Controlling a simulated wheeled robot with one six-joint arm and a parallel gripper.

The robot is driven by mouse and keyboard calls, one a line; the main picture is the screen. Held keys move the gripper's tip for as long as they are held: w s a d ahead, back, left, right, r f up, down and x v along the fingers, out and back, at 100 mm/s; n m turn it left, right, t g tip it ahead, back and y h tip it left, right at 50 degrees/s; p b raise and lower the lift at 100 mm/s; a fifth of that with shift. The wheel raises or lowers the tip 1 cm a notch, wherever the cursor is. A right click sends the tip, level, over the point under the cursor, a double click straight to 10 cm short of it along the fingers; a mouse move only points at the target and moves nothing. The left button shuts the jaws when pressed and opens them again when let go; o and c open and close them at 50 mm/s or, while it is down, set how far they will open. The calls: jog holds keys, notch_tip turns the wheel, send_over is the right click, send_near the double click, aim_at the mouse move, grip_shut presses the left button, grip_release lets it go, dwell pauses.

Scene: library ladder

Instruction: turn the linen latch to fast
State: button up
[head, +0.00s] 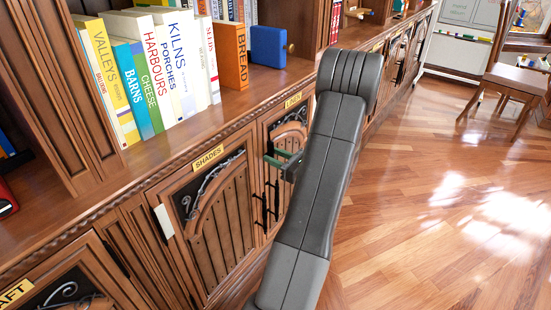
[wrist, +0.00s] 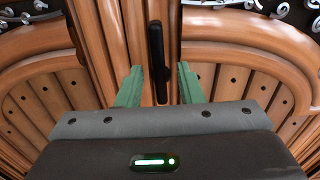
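The cupboard door (head: 288,135) right of the SHADES door bears a small yellow label (head: 293,100) that seems to read LINEN. In the wrist view an upright black bar (wrist: 156,55), which looks like the latch, stands on the wood between two arched doors. My gripper (wrist: 157,85) has its green fingers apart, one on each side of the bar, with gaps visible. In the head view my gripper (head: 278,159) is in front of the door's upper part, and my arm hides part of that door. I cannot make out the latch there.
Black upright pulls (head: 276,200) are below my gripper. The SHADES door (head: 222,225) is to the left, with a pale strip (head: 164,222) at its edge. Books (head: 165,65) and a blue block (head: 268,46) stand on the ledge above. Open wooden floor (head: 430,220) lies right; a chair (head: 515,85) stands beyond.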

grip_shut()
dwell(0.4)
jog(key=n+b, duration=0.4)
jog(key=shift+s+a+f, duration=0.15)
jog(key=shift+a+f, duration=0.05)
jog(key=shift+f, duration=0.1)
jog(key=shift+s+a+f+n+b, duration=0.15)
jog(key=shift+n+b, duration=1.3)
jog(key=shift+n, duration=0.8)
jog(key=shift+s+f+n+b, duration=0.1)
jog(key=shift+n+b, duration=1.3)
jog(key=shift+n, duration=0.8)
jog(key=shift+s+a+f+n+b, duration=0.15)
jog(key=shift+n+b, duration=1.3)
jog(key=shift+n, duration=0.8)
